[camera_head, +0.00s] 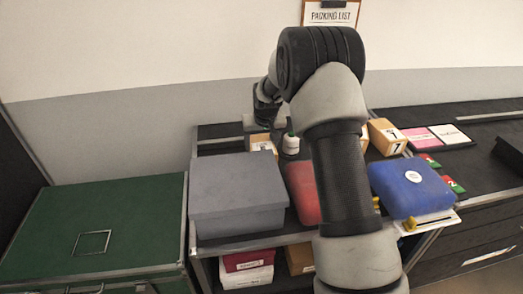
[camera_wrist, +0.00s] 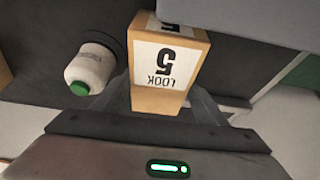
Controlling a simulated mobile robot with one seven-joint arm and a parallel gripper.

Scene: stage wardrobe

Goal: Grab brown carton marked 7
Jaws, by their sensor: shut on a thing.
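A brown carton with a white label reading LOOK 5 (camera_wrist: 166,65) sits between the fingers of my gripper (camera_wrist: 160,103) in the wrist view. The gripper is shut on it. In the head view, the gripper (camera_head: 258,132) is behind the grey box, and only part of this carton (camera_head: 263,145) shows below it. Another brown carton marked 7 (camera_head: 385,136) stands on the table to the right of my arm, apart from the gripper. My arm may hide other things behind it.
A white spool-like bottle (camera_head: 290,144) stands just right of the held carton; its green end shows in the wrist view (camera_wrist: 80,88). A large grey box (camera_head: 237,195) is in front. A red item (camera_head: 303,190), a blue case (camera_head: 410,188) and pink and white cards (camera_head: 420,139) lie rightward.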

